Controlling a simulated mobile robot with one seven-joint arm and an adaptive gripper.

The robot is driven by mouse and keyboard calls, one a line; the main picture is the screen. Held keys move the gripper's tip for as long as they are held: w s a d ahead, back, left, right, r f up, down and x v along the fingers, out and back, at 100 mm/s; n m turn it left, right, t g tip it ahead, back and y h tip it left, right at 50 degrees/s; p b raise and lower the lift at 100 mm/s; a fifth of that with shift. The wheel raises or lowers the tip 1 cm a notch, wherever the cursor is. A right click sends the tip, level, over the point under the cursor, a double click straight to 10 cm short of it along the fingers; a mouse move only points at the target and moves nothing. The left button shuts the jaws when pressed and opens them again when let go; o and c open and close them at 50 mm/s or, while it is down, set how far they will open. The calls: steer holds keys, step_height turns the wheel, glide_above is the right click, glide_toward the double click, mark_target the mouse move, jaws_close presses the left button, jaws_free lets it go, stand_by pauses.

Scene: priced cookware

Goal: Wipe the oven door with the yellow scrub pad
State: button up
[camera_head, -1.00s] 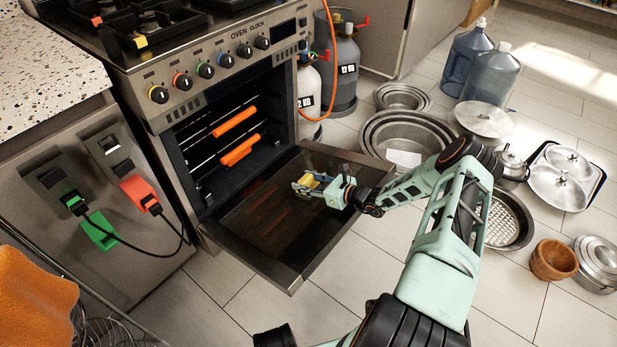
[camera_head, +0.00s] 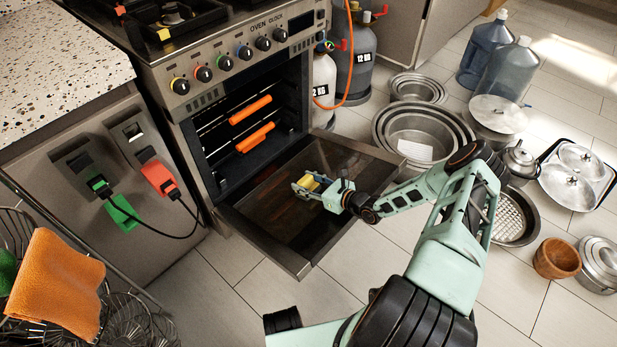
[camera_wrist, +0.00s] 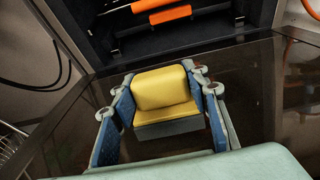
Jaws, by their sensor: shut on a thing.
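The oven door (camera_head: 292,247) hangs open and lies flat, with brownish smears on its dark inner face. My gripper (camera_head: 306,184) is over the middle of the door, pointing toward the oven cavity. It is shut on the yellow scrub pad (camera_wrist: 160,90), which has a grey lower layer. The pad sits between the blue-lined fingers in the wrist view. The pad is at or just above the door; I cannot tell whether it touches.
The oven cavity (camera_head: 222,164) holds racks with orange grips (camera_head: 250,109). Gas cylinders (camera_head: 354,65) stand right of the oven. Nested metal pans (camera_head: 381,128) and a wooden bowl (camera_head: 555,259) are on the floor. An orange cloth (camera_head: 52,281) hangs on a wire rack at lower left.

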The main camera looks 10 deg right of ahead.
steer(key=shift+w+a+r+p, duration=0.25)
steer(key=shift+r+p, duration=0.5)
steer(key=shift+r, duration=0.2)
steer(key=shift+w+a+r+p, duration=0.15)
steer(key=shift+w+r+p, duration=0.1)
steer(key=shift+r+p, duration=0.6)
steer(key=shift+w+a+r+p, duration=0.25)
steer(key=shift+r+p, duration=0.35)
steer(key=shift+r, duration=0.45)
steer(key=shift+w+a+r+p, duration=0.1)
steer(key=shift+w+r+p, duration=0.1)
steer(key=shift+r+p, duration=0.45)
steer(key=shift+w+a+r+p, duration=0.1)
steer(key=shift+w+r+p, duration=0.1)
steer(key=shift+r+p, duration=0.45)
steer(key=shift+r, duration=0.15)
